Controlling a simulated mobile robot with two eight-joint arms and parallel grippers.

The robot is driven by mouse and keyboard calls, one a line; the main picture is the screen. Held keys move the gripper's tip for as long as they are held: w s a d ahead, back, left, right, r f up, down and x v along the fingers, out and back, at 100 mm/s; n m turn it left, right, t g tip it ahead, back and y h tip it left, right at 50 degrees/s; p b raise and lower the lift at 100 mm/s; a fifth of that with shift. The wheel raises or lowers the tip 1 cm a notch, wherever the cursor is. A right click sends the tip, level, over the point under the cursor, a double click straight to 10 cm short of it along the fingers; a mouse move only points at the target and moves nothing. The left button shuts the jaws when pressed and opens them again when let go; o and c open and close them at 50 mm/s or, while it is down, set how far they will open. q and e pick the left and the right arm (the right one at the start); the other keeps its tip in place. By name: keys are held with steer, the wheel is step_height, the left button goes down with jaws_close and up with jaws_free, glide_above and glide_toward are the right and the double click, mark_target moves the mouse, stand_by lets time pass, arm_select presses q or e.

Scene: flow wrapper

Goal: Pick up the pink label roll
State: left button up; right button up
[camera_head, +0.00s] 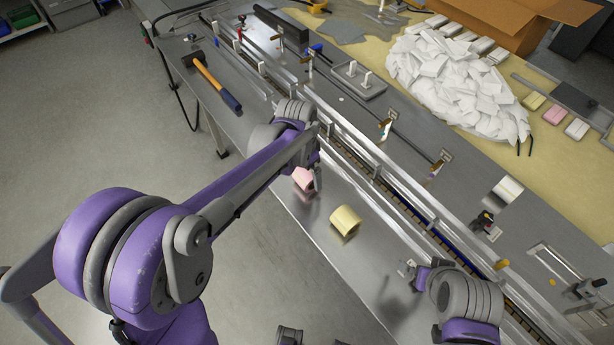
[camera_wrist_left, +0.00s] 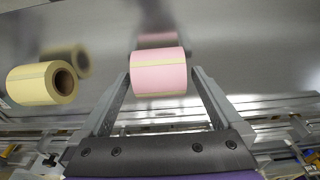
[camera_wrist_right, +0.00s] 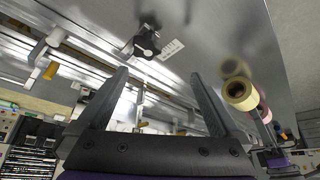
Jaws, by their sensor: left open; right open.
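The pink label roll (camera_head: 304,179) rests on the grey metal table below my left gripper, which partly hides it. In the left wrist view the pink roll (camera_wrist_left: 158,73) sits between the tips of my open left gripper (camera_wrist_left: 160,76), with a finger at each side; I cannot tell whether they touch it. A yellow label roll (camera_head: 345,221) lies to its lower right in the head view and at the left of the left wrist view (camera_wrist_left: 42,82). My right gripper (camera_wrist_right: 160,74) is open and empty over the table; the yellow roll (camera_wrist_right: 239,94) shows to its right.
The conveyor rail (camera_head: 385,185) runs diagonally beside the rolls. A hammer (camera_head: 213,82) lies at the table's upper left. A pile of white packets (camera_head: 455,80) and a cardboard box (camera_head: 510,22) are at the back. Bare table lies around the yellow roll.

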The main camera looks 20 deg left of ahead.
arm_select(q)
steer(key=c, duration=1.4)
